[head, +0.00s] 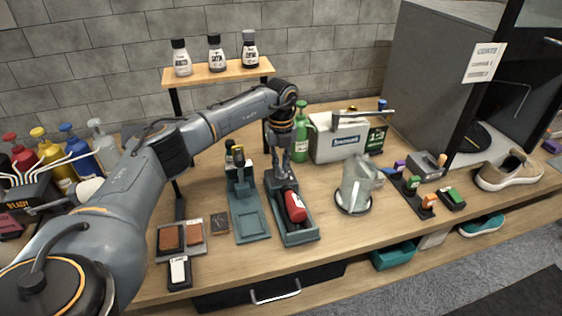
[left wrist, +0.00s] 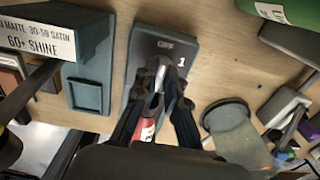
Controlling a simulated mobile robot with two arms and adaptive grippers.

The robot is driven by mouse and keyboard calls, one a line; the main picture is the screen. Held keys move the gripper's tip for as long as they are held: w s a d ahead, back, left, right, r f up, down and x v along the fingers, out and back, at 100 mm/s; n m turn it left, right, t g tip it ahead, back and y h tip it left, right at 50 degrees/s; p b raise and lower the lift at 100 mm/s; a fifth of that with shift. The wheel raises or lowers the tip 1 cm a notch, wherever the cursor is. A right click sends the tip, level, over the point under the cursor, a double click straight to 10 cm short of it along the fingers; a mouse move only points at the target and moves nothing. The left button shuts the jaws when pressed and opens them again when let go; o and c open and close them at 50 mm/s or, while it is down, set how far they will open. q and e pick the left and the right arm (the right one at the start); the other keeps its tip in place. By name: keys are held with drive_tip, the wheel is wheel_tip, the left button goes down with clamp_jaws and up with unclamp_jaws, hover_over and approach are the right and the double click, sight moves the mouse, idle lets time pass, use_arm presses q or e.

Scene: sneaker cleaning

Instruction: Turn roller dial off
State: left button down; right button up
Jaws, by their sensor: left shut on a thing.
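The roller dial (left wrist: 160,76) is a small pale pointer knob on a dark panel (left wrist: 168,46) marked OFF and 1 in the left wrist view. My left gripper (head: 283,178) reaches down over the far end of the roller station. In the left wrist view my left gripper (left wrist: 160,88) has its two dark fingers closed around the dial. The fingers hide most of the dial, and its exact setting is hard to tell. A red roller (head: 295,206) lies in the dark green tray (head: 301,238) just in front of the gripper. My right gripper is not in view.
A green stand (head: 248,222) is left of the tray. A glass jar (head: 356,182) stands to the right, near a white case (head: 336,140) and a green bottle (head: 301,130). Brown pads (head: 170,239) lie front left. A tan sneaker (head: 508,172) sits far right.

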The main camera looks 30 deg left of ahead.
sight(281, 167)
use_arm(q)
drive_tip(key=shift+n, duration=0.4)
drive_tip(key=c, duration=1.4)
unclamp_jaws()
drive_tip(key=shift+r, duration=0.1)
wheel_tip(281, 167, up, 7)
drive_tip(key=shift+r, duration=0.2)
